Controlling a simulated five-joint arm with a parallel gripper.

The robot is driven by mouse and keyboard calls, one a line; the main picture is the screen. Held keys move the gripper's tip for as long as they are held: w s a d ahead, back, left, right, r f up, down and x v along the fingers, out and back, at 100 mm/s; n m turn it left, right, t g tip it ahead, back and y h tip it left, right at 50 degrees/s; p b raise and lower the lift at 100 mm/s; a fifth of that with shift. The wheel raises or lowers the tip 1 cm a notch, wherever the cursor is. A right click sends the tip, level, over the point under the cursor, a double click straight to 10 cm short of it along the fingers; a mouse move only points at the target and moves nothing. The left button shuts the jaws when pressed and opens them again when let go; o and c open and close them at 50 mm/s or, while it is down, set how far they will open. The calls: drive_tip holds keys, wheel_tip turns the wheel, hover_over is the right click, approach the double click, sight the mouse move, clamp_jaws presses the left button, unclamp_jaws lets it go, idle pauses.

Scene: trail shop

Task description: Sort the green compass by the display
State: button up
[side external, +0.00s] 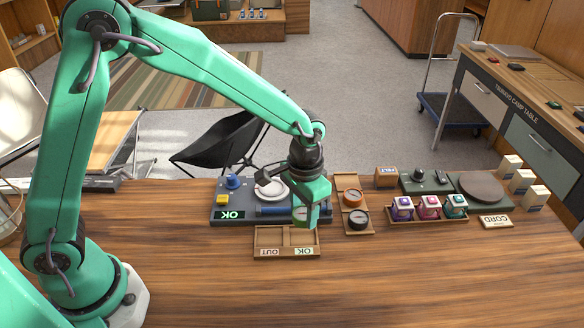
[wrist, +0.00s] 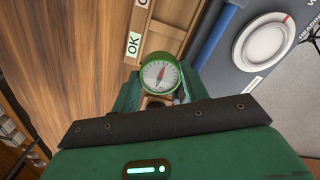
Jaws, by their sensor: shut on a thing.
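My gripper (side external: 303,212) is shut on the green compass (wrist: 160,75), whose white dial and red needle face the wrist camera. In the side external view the compass is mostly hidden by the jaws. The grey test device (side external: 222,193) stands behind the gripper, and its lit display (side external: 231,215) reads OK. A wooden sorting tray (side external: 287,234) lies in front of it, labelled OUT (side external: 269,252) on the left and OK (side external: 304,251) on the right. The gripper is near the device's front edge and the tray's OK side; its exact height is unclear.
A wooden rack (side external: 352,204) with an orange and a black round item stands right of the device. The front tabletop is clear.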

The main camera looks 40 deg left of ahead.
sight(302, 236)
drive_tip(key=shift+f, duration=1.85)
drive_tip(key=shift+f, duration=0.95)
idle(1.4)
drive_tip(key=o, duration=1.1)
drive_tip(key=shift+c, duration=0.5)
drive_tip(key=shift+o, duration=0.5)
drive_tip(key=shift+a, duration=0.1)
drive_tip(key=shift+r, duration=0.15)
